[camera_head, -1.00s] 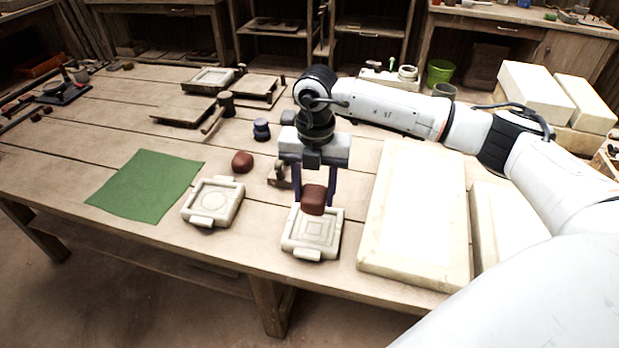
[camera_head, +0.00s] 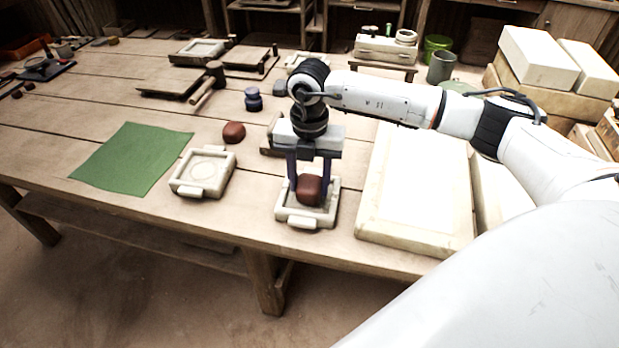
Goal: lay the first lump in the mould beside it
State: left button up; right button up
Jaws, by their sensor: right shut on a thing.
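A red-brown clay lump (camera_head: 309,189) is between the fingers of my right gripper (camera_head: 309,186), which is shut on it. The lump is at the right-hand pale mould (camera_head: 302,223), low over or inside its square recess; I cannot tell whether it touches the floor of the recess. A second red-brown lump (camera_head: 234,132) lies on the table behind the left-hand pale mould (camera_head: 188,191). That mould is empty and shows a circle pattern. My left gripper is not in view.
A green cloth (camera_head: 133,160) lies flat at the left. A large pale slab (camera_head: 415,195) lies close to the right of the held lump. A mallet (camera_head: 212,78), a dark stamp (camera_head: 253,99) and wooden boards (camera_head: 175,90) stand further back.

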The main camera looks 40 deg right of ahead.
jog(key=o, duration=1.3)
notch_tip(320, 180, up, 10)
jog(key=shift+r, duration=0.2)
